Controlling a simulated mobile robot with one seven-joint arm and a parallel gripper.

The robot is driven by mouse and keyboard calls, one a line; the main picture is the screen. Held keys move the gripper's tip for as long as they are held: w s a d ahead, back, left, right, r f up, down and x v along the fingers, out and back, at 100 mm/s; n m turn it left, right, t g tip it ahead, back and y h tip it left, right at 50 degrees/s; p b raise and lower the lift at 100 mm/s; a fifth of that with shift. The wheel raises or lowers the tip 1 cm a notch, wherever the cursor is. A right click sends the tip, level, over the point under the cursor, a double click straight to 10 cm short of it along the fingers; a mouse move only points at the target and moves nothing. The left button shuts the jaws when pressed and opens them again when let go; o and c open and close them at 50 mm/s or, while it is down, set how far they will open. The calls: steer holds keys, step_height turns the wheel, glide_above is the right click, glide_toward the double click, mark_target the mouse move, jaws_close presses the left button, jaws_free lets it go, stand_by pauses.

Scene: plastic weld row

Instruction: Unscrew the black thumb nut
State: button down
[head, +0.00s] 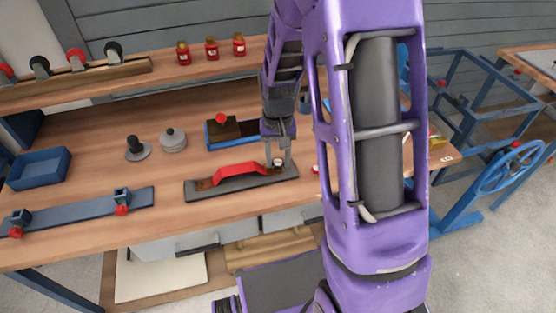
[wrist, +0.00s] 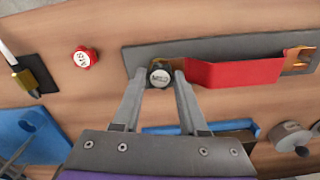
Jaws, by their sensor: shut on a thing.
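The thumb nut (wrist: 160,77), round and dark with a pale, marked face, sits at one end of a red bridge-shaped strip (wrist: 235,74). In the head view the red strip (head: 238,171) lies on a dark grey plate (head: 228,185) on the bench, with the nut (head: 279,162) at its right end. My gripper (wrist: 161,74) is shut on the nut, one finger on each side of it. In the head view my gripper (head: 278,155) points down at the plate's right end. The nut's threads are hidden.
A red round cap (wrist: 85,58) lies on the bench beside the plate. A blue tray (head: 215,138) stands behind the plate. Grey round pieces (head: 173,140) stand to the left, and a long blue bar (head: 80,211) lies at front left. A blue bin (head: 40,168) is at far left.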

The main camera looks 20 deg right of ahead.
steer(key=n, duration=0.6)
steer(key=shift+n, duration=0.3)
steer(key=c, duration=0.5)
jaws_free()
